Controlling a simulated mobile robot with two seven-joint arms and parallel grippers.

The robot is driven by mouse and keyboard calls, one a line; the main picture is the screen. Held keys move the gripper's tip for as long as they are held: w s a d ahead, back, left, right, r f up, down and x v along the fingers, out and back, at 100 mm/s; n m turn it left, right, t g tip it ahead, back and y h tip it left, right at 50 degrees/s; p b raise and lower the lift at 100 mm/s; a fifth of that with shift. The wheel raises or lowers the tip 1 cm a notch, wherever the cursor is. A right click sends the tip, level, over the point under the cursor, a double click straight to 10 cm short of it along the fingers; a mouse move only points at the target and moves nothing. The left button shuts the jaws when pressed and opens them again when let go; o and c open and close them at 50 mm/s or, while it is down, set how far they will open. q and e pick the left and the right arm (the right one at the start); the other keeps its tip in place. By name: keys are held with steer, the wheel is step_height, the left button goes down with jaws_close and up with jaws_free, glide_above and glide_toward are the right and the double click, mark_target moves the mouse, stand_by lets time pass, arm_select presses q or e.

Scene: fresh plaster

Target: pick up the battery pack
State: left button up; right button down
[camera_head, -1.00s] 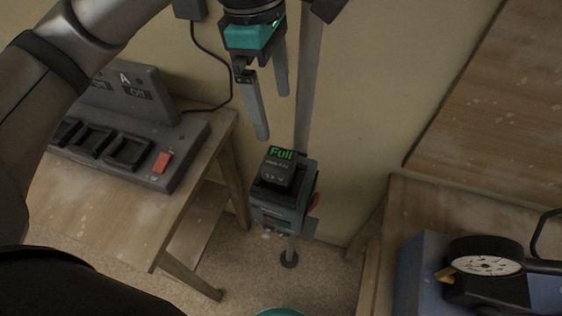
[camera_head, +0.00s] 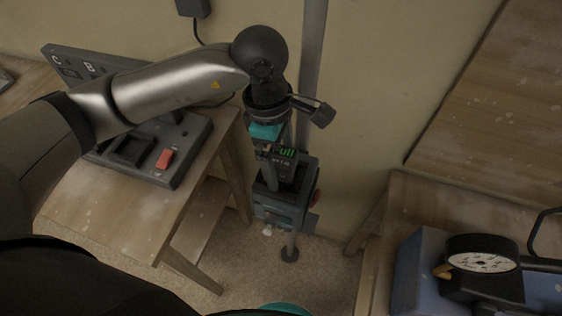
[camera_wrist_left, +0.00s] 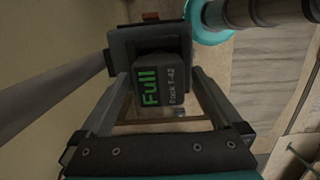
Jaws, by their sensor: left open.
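The battery pack (camera_head: 287,153) is a dark block with green "Full" lettering on top, partly hidden by my left gripper in the head view. It sits upright in a grey holder (camera_head: 282,208) fixed at a thin upright pole. The wrist view shows the pack (camera_wrist_left: 165,90) with "Full" and "Pack T-42" on its face. My left gripper (camera_head: 284,165) is open, pointing down over the pack. In the wrist view its fingers (camera_wrist_left: 158,76) lie on either side of the pack with gaps visible. My right gripper is not in view.
A wooden table (camera_head: 120,215) at the left carries a grey charger (camera_head: 178,180) with empty slots and a red switch (camera_head: 164,158). At the right a wooden bench (camera_head: 400,195) bears a blue case (camera_head: 408,275) and a round dial gauge (camera_head: 482,262). The wall stands close behind the pole.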

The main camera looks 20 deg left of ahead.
arm_select(q)
steer(key=shift+d+f, duration=0.1)
steer(key=shift+f, duration=0.4)
jaws_close()
stand_by(0.5)
